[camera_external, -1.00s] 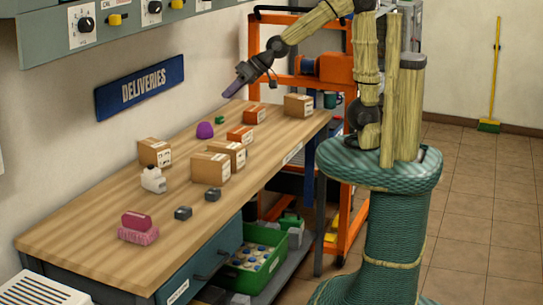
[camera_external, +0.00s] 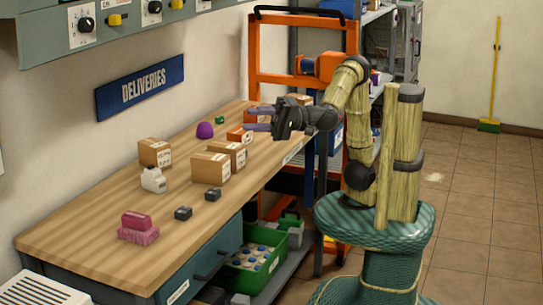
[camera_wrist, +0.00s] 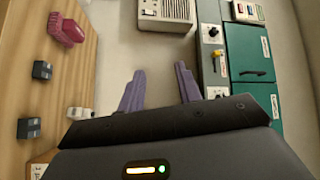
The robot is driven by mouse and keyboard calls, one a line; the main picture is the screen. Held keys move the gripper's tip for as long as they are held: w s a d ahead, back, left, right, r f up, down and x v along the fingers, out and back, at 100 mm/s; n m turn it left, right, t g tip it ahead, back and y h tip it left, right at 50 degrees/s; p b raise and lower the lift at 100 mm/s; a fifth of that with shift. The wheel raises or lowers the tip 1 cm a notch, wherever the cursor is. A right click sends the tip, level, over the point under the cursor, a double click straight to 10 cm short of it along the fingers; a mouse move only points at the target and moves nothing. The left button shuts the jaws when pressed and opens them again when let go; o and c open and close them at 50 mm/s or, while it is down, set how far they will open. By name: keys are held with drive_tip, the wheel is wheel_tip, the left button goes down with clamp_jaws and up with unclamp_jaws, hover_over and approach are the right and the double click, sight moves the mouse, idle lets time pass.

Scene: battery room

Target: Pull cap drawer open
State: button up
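A teal drawer front with a dark handle (camera_external: 205,266) is under the near end of the wooden bench and looks shut. It has a white label, too small to read, so I cannot tell if this is the cap drawer. My gripper (camera_external: 257,119) is above the far half of the bench, pointing left, with its two purple fingers apart and empty. The fingers also show spread in the wrist view (camera_wrist: 160,88). Teal fronts (camera_wrist: 249,53) with dark handles and labels are at the right of the wrist view, beyond the fingers.
The bench top (camera_external: 95,225) holds cartons (camera_external: 210,168), a white bottle (camera_external: 153,180), small black boxes and a pink brush (camera_external: 138,228). A green bin (camera_external: 260,262) of round items sits below. A control panel (camera_external: 100,25) is on the wall. The tiled floor at right is clear.

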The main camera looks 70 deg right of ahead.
sight(219, 264)
drive_tip(key=s+f+m+b, duration=0.2)
drive_tip(key=s+b, duration=0.2)
drive_tip(key=s, duration=0.3)
wheel_tip(219, 264, down, 39)
drive_tip(key=shift+w+a+p, duration=0.2)
drive_tip(key=shift+w+p, duration=0.15)
drive_tip(key=shift+p, duration=0.1)
drive_tip(key=shift+w+a+r, duration=0.1)
drive_tip(key=shift+r, duration=0.05)
drive_tip(key=b+x, duration=0.1)
drive_tip(key=x, duration=1.6)
drive_tip(key=shift+w+r, duration=0.1)
drive_tip(key=shift+w, duration=0.15)
clamp_jaws()
